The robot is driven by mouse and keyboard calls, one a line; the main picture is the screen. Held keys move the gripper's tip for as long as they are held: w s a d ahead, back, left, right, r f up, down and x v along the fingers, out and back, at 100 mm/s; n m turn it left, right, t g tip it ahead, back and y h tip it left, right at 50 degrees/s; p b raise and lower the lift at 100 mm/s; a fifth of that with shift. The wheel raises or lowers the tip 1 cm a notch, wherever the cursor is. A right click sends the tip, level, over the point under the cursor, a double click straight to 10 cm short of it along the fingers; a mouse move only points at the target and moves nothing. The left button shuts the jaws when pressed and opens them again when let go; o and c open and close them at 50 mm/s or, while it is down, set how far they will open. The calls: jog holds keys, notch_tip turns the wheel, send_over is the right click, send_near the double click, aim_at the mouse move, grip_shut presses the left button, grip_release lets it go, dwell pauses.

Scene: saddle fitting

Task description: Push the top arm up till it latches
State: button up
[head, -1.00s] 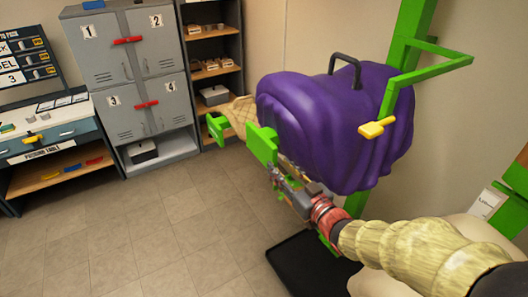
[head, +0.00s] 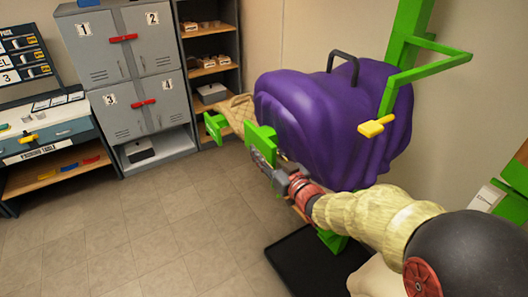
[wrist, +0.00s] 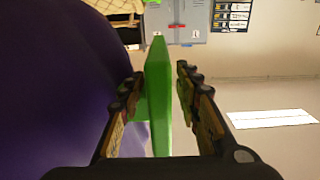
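A green stand rises at the right, with green arm bars (head: 432,58) high up on it. One bar hangs down to a yellow grip (head: 377,126) in front of a purple draped bulk (head: 325,125). A green plate (head: 262,143) stands out at the bulk's left side, with a smaller green piece (head: 215,126) farther left. My gripper (head: 264,163) is at the lower part of this plate, well left of the yellow grip. In the wrist view, my gripper (wrist: 158,98) is open, and a green plate (wrist: 159,105) lies between its fingers, nearer the left one. Contact is unclear.
A black handle (head: 344,66) tops the purple bulk. Grey lockers (head: 110,65), a shelf unit (head: 209,62) and a blue table (head: 50,140) stand at the back left. A black base plate (head: 300,262) lies below. The tiled floor at left is clear.

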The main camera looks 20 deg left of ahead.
jog(key=shift+c, duration=0.4)
jog(key=c, duration=0.7)
grip_shut()
